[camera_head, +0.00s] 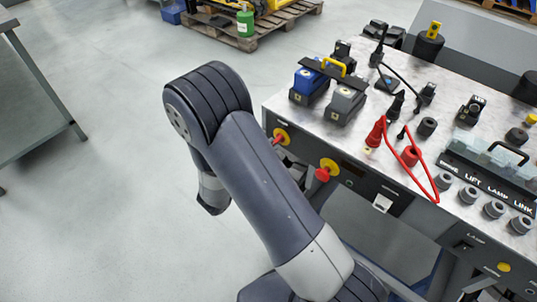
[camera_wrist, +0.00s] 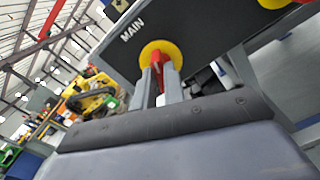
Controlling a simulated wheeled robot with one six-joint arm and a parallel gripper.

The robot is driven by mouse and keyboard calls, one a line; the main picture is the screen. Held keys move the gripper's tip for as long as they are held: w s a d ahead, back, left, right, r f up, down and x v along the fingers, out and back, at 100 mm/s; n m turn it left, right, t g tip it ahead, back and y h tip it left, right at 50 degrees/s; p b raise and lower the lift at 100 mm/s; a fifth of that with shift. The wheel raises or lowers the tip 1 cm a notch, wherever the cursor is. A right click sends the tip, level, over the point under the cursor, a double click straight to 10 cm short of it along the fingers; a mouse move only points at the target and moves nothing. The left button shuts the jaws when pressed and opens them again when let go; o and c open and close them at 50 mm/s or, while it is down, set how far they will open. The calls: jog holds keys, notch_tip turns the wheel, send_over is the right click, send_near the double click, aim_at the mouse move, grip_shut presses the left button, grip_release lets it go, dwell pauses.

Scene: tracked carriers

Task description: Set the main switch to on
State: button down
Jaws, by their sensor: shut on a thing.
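The main switch is a red handle (camera_wrist: 163,66) on a yellow disc (camera_wrist: 174,50), next to the word MAIN on the dark panel front. My gripper (camera_wrist: 160,88) is shut on the red handle, one finger on each side of it. In the head view the main switch (camera_head: 283,134) appears to be the farther of two red-and-yellow switches, at the left end of the panel. Its handle runs behind my arm there, and my fingers are hidden. I cannot read any on or off marks.
A second red-and-yellow knob (camera_head: 325,171) sits nearby on the panel front. The bench top (camera_head: 385,125) carries blue and grey blocks, red cable and plugs. A grey table (camera_head: 40,75) stands at the left. The floor between is clear.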

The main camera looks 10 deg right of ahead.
jog(key=m+b, duration=0.4)
jog(key=b, duration=0.2)
jog(key=m+b, duration=0.4)
jog(key=b, duration=0.2)
jog(key=m+b, duration=0.5)
jog(key=b, duration=0.1)
jog(key=shift+s+d+f, duration=0.1)
jog(key=shift+f, duration=0.25)
jog(key=shift+r, duration=0.1)
jog(key=c, duration=1.5)
grip_release()
jog(key=p+v, duration=0.2)
jog(key=v, duration=0.9)
